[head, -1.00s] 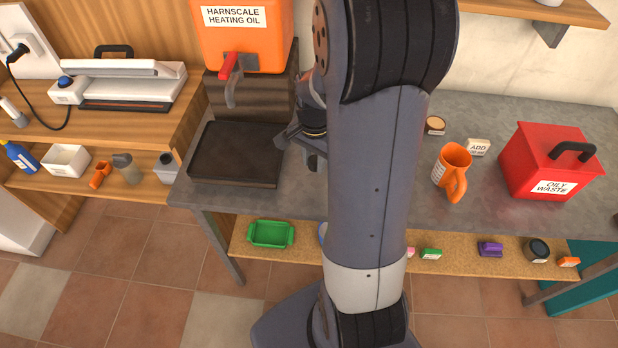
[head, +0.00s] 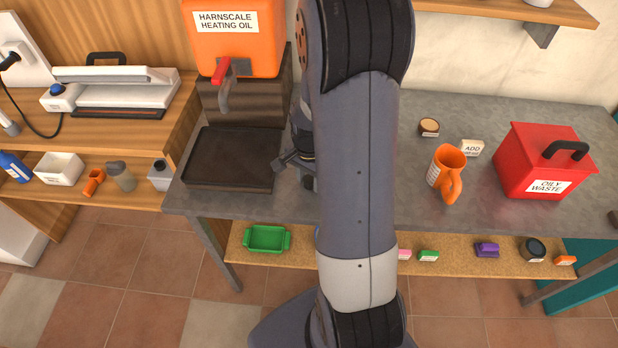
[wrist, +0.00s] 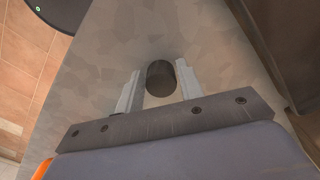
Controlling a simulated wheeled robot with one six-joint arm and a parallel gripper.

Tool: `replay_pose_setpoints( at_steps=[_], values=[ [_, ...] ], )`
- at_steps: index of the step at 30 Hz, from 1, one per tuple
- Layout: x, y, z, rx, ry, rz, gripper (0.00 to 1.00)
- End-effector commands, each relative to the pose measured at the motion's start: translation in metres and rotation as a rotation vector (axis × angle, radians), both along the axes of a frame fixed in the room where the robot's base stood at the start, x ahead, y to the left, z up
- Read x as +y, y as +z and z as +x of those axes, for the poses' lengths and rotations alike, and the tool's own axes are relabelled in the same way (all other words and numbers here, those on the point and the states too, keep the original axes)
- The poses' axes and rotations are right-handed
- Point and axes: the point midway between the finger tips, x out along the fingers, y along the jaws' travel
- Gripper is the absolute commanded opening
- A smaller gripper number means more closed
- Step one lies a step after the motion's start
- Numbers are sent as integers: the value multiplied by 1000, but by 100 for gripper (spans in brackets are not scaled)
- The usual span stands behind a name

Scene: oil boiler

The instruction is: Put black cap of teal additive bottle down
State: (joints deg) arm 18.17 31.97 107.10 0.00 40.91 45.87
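A dark, short cylindrical cap (wrist: 160,78) shows in the wrist view between the two fingertips of my gripper (wrist: 159,82). The fingers lie close along both its sides, and I read them as shut on it. The grey tabletop (wrist: 105,75) lies beyond the cap; whether the cap touches it cannot be told. In the head view my arm hides most of the gripper and the cap, just right of the black drip tray. I cannot make out the teal additive bottle in any view.
The black tray (head: 230,185) lies left of my gripper, under the orange heating oil tank (head: 235,45). An orange mug (head: 446,172), a small round jar (head: 429,127), an ADD card (head: 471,148) and a red oily waste box (head: 540,165) stand right of my arm.

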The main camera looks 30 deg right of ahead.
Motion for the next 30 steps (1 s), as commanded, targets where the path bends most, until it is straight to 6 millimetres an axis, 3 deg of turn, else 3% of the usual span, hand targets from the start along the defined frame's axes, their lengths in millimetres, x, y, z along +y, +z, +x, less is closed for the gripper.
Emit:
replay_pose_setpoints(
  at_steps=[5,16,30],
  values=[
    [0,0,0,0,0,0,50],
    [0,10,1,-3,0,-1,50],
    [0,101,1,-4,0,-1,50]
  ],
)
